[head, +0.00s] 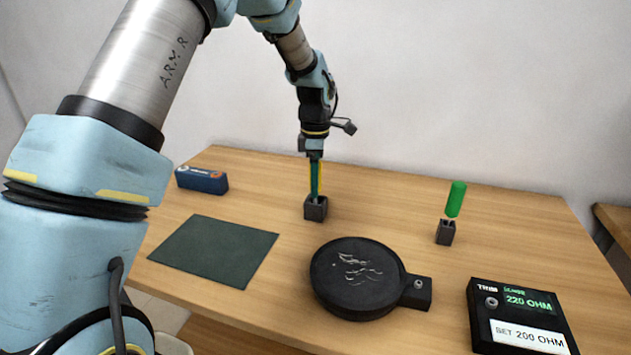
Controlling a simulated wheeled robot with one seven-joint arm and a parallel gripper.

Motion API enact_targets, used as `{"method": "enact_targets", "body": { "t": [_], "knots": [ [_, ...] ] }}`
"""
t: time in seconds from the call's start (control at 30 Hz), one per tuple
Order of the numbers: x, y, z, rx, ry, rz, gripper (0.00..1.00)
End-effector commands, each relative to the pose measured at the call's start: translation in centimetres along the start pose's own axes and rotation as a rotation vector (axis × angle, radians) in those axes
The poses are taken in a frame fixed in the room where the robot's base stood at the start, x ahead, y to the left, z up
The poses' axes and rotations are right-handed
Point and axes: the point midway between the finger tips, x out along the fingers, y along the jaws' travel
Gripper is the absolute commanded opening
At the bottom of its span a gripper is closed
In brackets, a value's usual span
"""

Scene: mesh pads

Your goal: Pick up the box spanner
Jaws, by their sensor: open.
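My gripper (315,172) points straight down over a small dark holder block (316,209) in the middle of the table. A slim upright tool with a yellow part (321,178) stands at that block, partly hidden behind a teal strip at my gripper. A second tool with a thick green handle (456,198) stands slightly tilted in another dark holder (445,232) to the right. I cannot tell from shape which of the two is the box spanner, as their lower ends are hidden in the holders. My gripper is open; contact with the tool cannot be made out.
A dark green mat (214,251) lies at left, with a blue box (202,180) behind it. A round black pad (352,278) with a side block lies in front. A black trim meter reading 220 OHM (521,318) is at front right. The table's back right is clear.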

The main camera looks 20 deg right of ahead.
Motion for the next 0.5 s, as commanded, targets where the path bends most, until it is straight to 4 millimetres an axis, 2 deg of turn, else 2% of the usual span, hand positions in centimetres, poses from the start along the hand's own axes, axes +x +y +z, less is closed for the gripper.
{"method": "enact_targets", "body": {
  "t": [0.2,0.5],
  "knots": [
    [0.05,0.01,0.00,0.000,0.000,0.001,0.71],
    [0.02,0.01,0.00,0.000,0.000,0.001,0.38]
  ]
}}
